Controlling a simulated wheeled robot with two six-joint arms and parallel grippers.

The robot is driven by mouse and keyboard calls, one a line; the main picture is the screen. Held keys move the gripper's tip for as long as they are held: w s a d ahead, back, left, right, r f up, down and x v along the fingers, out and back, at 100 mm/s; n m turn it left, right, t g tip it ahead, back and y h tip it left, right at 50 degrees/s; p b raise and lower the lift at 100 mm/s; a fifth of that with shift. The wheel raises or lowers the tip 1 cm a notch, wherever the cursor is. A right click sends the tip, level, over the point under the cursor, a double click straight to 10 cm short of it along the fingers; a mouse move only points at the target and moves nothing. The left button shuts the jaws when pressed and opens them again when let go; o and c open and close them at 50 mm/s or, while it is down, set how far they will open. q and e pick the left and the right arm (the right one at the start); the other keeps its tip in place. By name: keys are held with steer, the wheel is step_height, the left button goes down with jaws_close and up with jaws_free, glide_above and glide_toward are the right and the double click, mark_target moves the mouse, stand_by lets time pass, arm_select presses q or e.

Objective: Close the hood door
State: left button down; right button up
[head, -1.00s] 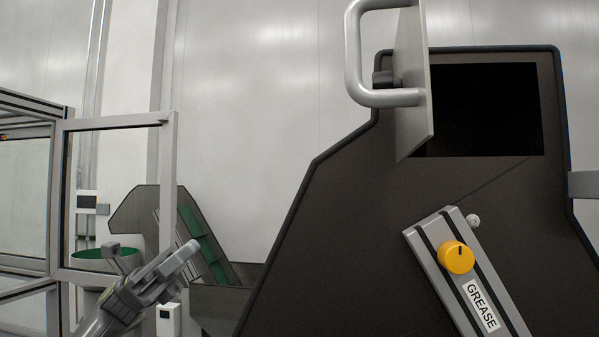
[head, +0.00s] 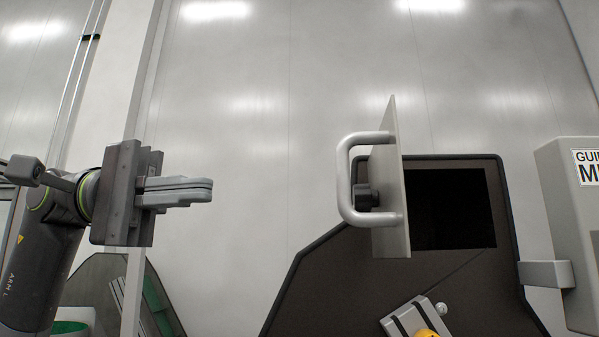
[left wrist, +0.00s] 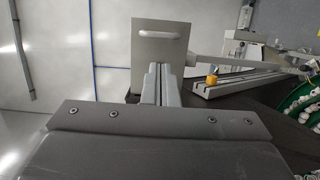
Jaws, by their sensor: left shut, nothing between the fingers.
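The hood door (head: 391,180) is a flat grey panel standing open at the left side of a dark rectangular opening (head: 455,208) in the black machine housing. A light grey U-shaped handle (head: 346,180) sticks out from the door to the left, with a dark knob between its ends. My left gripper (head: 210,190) is shut and empty, pointing right, apart from the handle and left of it. In the left wrist view the door (left wrist: 146,62) and its handle (left wrist: 158,36) show beyond my shut fingers (left wrist: 161,84). My right gripper is not in view.
A yellow knob (head: 427,333) on a grey rail sits below the opening. A light grey box (head: 575,230) with a bracket stands at the right. A bin with green parts (head: 155,300) is at lower left. Free air lies between my left gripper and the handle.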

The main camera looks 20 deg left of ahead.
mark_target(360, 195)
arm_select(q)
steer(key=d+p, duration=0.5)
steer(key=d, duration=0.7)
steer(key=shift+w, duration=0.15)
steer(key=shift+d, duration=0.1)
steer(key=shift+d, duration=0.1)
